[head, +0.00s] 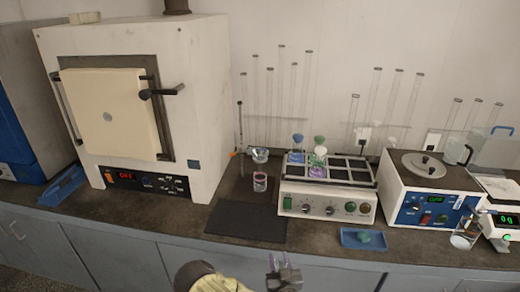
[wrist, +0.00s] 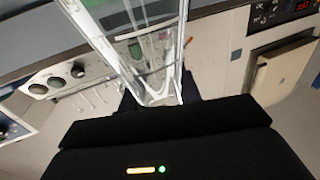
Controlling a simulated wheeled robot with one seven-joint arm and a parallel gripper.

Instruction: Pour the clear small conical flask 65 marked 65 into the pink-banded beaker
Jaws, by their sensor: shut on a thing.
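My gripper (head: 284,272) is in front of the bench's front edge, at the bottom of the head view. It is shut on a clear glass vessel (wrist: 110,15), which fills the top middle of the wrist view. I take it to be the clear small conical flask; no 65 mark is readable, and its contents cannot be made out. The pink-banded beaker (head: 260,183) stands upright on the bench, left of the grey multi-place unit, with a reddish band showing. My gripper is apart from it, nearer the front and slightly right.
A funnel (head: 260,155) on a stand (head: 240,130) is just above the beaker. A dark mat (head: 245,222) lies in front. A blue tray (head: 362,239) holds a green stopper. A white furnace (head: 205,110) is left; another beaker (head: 462,240) is far right.

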